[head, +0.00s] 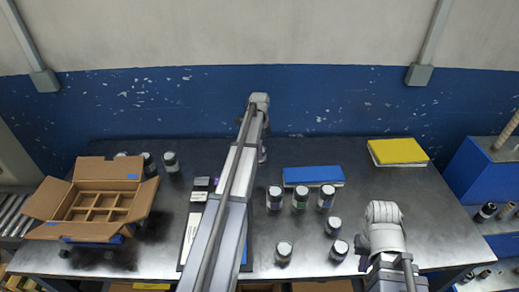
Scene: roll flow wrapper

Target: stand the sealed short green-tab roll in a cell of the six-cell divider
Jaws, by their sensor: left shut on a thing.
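The six-cell divider (94,207) sits inside an open cardboard box at the left of the table. Its visible cells look empty. My left arm reaches from the bottom middle towards the back of the table. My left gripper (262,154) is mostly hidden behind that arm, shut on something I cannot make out. A dark canister with a greenish label (299,198) stands right of the arm; I cannot tell whether it is the short green-tab roll. My right arm is at the lower right; its fingers cannot be made out.
The cardboard box (46,198) has its flaps spread outward. Dark canisters (171,162) stand behind it, and several more (333,226) stand right of my left arm. A blue block (314,175) and a yellow block (398,151) lie further back. Bare table (385,185) shows between them and my right arm.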

